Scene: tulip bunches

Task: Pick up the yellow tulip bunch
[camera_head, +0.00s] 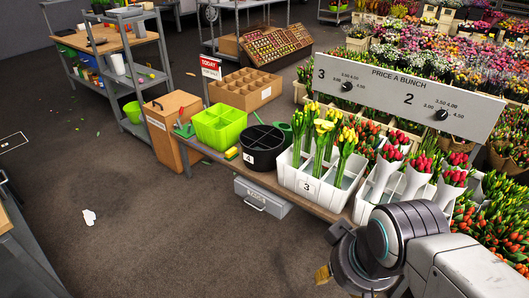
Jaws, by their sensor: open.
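Three yellow tulip bunches (322,128) stand upright in a white divided box (302,186) labelled 3. One is at the back left, one in the middle with wider-open blooms, and one at the right. The box stands on a low table (215,158). My gripper (325,273) is at the lower right, nearer to me than the box and apart from the tulips. Only part of it shows beyond my dark wrist, and it is open, with nothing seen in it. My arm hides part of the table's right end.
A black round container (262,160) labelled 4 and a green divided bin (217,138) stand left of the box. Red tulips in white wraps (384,176) stand at its right. A price board (400,88) stands behind. The floor (150,235) at the left is mostly clear.

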